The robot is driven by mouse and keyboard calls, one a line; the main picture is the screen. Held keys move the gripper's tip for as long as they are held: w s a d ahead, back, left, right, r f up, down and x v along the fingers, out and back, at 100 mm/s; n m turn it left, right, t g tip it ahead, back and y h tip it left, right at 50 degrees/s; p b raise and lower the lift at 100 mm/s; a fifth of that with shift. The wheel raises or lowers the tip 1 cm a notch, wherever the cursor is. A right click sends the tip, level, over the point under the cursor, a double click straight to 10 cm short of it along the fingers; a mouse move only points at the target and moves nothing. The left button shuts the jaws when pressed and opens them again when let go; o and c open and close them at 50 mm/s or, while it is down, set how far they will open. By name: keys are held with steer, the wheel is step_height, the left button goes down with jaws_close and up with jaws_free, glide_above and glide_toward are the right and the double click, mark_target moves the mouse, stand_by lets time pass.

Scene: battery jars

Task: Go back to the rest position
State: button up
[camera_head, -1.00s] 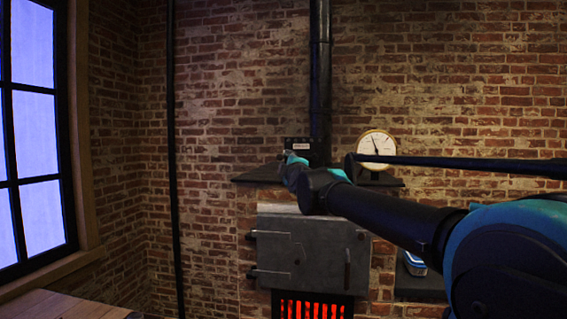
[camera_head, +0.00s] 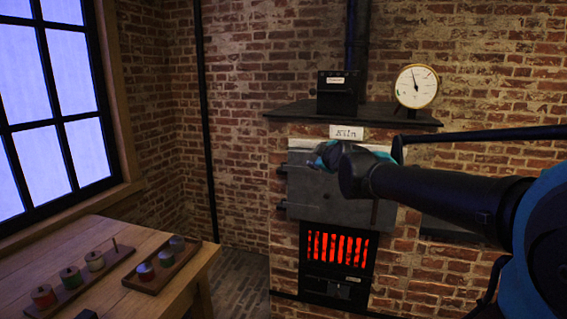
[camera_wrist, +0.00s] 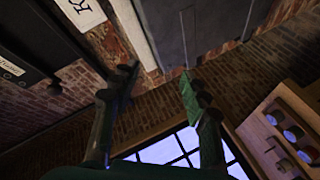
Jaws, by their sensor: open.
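My gripper (camera_head: 325,155) is at the end of my outstretched arm, seen small in the head view in front of the top of the grey kiln door (camera_head: 335,190). In the wrist view my gripper (camera_wrist: 158,88) shows two dark fingers spread well apart, with nothing between them. The kiln door and part of the white kiln sign (camera_wrist: 80,10) show beyond the fingers. The sign (camera_head: 346,132) also shows in the head view above the door.
A wooden table (camera_head: 150,235) stands at lower left, holding racks with several jars (camera_head: 69,276). Red bars glow in the firebox (camera_head: 337,247) below the door. A black box (camera_head: 338,95) and a round gauge (camera_head: 416,86) sit on the dark ledge (camera_head: 285,112). A window (camera_head: 55,110) is at left.

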steer(key=s+d+f+m+g, duration=0.2)
steer(key=s+f+m+g, duration=0.1)
steer(key=s+f, duration=0.6)
steer(key=s+d+f+m+g+h, duration=0.1)
steer(key=s+f+m+g, duration=0.3)
steer(key=s+f, duration=0.5)
steer(key=s+d+f+m+g+h, duration=0.1)
steer(key=s+d+f+m+g, duration=0.2)
steer(key=s+f, duration=0.7)
step_height(320, 180, down, 8)
steer(key=m, duration=0.2)
steer(key=shift+d+m+g, duration=0.25)
steer(key=shift+m+g, duration=0.05)
steer(key=shift+m, duration=0.1)
steer(key=shift+w, duration=0.1)
